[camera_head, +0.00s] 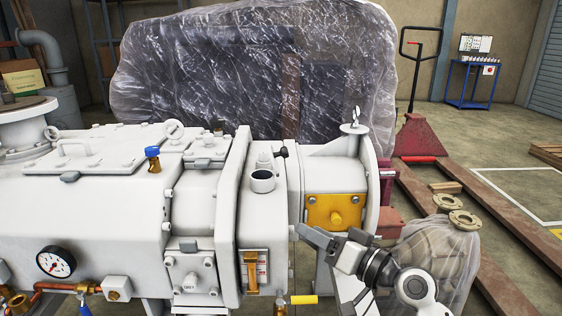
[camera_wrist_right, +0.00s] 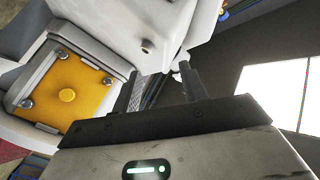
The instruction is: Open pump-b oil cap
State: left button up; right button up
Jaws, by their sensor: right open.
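The white pump (camera_head: 205,205) fills the left and middle of the head view. My right gripper (camera_head: 304,232) is open and empty, low beside the pump's right end, below and right of the neck. In the right wrist view its two dark fingers (camera_wrist_right: 164,88) point at the white housing; the neck is not visible there. My left gripper is out of view.
A yellow plate (camera_head: 325,211) on the pump's end is just above my right gripper and also shows in the wrist view (camera_wrist_right: 72,82). A sight glass (camera_head: 263,270) and a yellow-handled valve (camera_head: 303,299) are close by. A plastic-wrapped machine (camera_head: 230,70) stands behind.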

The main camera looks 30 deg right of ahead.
aim_at(284, 150)
jog(key=d+r+t+y, duration=0.25)
jog(key=d+r, duration=0.25)
jog(key=r, duration=0.3)
jog(key=shift+t, duration=0.25)
jog(key=p+x, duration=0.2)
jog(key=x, duration=1.2)
jog(key=shift+w+a+r+p, duration=0.1)
jog(key=shift+w+a+p, duration=0.05)
jog(key=shift+w+p, duration=0.2)
jog(key=shift+w+a+r, duration=0.1)
jog(key=shift+w+a, duration=0.15)
jog(key=shift+w, duration=0.3)
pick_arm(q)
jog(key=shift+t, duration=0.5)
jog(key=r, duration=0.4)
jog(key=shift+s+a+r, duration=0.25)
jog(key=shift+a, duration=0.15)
